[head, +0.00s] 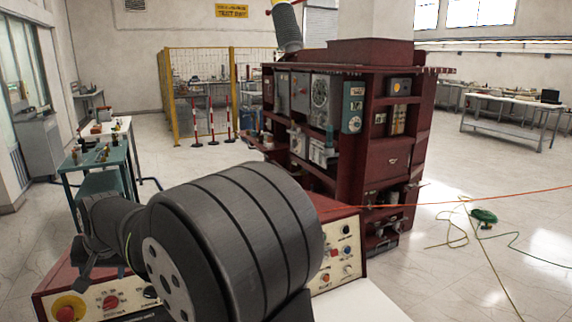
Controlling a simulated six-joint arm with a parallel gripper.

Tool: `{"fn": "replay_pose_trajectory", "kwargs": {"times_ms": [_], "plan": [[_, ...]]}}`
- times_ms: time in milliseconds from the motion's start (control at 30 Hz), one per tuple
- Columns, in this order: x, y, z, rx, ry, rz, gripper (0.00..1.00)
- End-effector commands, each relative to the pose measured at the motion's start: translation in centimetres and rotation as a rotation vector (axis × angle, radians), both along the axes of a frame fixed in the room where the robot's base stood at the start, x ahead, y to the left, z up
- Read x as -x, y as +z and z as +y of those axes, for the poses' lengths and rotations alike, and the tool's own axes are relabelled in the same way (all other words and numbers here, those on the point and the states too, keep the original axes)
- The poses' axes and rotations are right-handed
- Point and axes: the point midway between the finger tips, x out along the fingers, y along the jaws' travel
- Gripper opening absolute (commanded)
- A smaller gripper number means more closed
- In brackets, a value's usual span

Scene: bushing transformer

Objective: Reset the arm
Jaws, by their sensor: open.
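My arm fills the lower middle of the head view, with a large dark grey cylindrical joint nearest the camera. The arm reaches left from this joint to a narrower wrist. My gripper (80,268) appears small and dark at the lower left, beyond the wrist, in front of the red and cream control panel. It is open, and I see nothing held in it. Part of it is hard to make out against the dark arm.
The control panel (342,255) with knobs and buttons stands close behind my arm, partly hidden by it. A dark red transformer cabinet (385,165) stands behind. A green workbench (92,160) is at left. Cables (485,216) lie on the open floor at right.

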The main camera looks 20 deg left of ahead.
Motion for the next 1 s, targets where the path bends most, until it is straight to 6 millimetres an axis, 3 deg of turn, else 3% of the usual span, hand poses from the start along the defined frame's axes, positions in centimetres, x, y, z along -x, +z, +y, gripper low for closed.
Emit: {"fn": "replay_pose_trajectory", "kwargs": {"times_ms": [300,1000], "plan": [[0.9,-1.0,2.0,-0.067,0.064,-0.02,0.56],[0.9,-1.0,2.1,-0.07,0.065,-0.022,0.56]]}}
